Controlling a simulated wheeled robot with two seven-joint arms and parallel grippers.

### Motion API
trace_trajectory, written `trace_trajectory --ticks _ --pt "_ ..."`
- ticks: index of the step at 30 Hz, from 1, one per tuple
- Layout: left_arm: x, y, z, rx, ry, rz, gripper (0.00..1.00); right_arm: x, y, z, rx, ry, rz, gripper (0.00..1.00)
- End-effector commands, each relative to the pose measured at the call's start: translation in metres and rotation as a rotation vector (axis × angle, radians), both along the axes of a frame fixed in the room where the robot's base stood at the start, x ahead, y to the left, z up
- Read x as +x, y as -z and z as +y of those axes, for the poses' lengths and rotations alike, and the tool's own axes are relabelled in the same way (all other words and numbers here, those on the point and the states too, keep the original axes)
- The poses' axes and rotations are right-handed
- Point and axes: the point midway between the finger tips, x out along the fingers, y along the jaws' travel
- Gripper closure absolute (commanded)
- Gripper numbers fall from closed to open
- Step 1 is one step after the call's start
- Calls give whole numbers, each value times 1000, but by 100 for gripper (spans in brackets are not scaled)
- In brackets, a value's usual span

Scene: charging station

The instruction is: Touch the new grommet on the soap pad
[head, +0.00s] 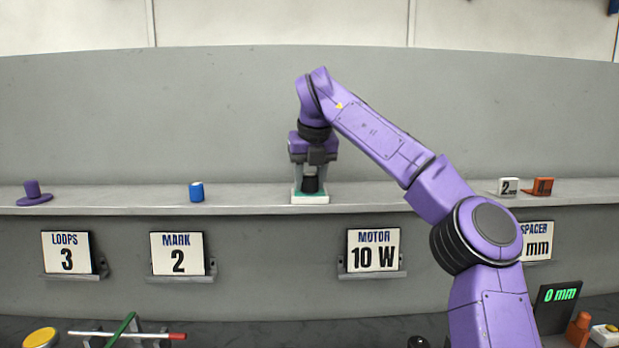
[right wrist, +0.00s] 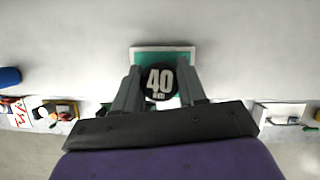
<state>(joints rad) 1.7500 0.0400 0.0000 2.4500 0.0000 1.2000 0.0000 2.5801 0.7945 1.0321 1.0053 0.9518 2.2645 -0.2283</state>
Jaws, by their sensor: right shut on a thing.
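My right gripper (head: 311,176) points straight down over the shelf and is shut on a black grommet (head: 310,186). In the right wrist view the gripper (right wrist: 158,88) has its two grey fingers on either side of the grommet (right wrist: 160,82), whose round top reads 40. The soap pad (head: 310,199), a white block with a green top, sits on the shelf directly below. It also shows in the right wrist view (right wrist: 180,54) around the grommet. The grommet is at the pad's top; I cannot tell for sure whether they touch. My left gripper is out of view.
The shelf (head: 258,199) also holds a purple flanged piece (head: 33,193), a blue cylinder (head: 196,191), a white block marked 2 (head: 508,186) and an orange block (head: 540,187). The shelf is clear on both sides of the pad. Signs, including MOTOR 10 W (head: 374,250), stand below.

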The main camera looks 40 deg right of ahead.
Motion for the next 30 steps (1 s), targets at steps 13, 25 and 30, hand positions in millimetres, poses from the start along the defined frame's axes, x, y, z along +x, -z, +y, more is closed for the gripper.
trace_trajectory --ticks 13,25,30 --pt "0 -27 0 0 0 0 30 0 -27 0 1 0 4 84" --pt "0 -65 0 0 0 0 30 0 -66 0 0 0 2 84" --pt "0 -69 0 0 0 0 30 0 -71 0 2 0 3 84"
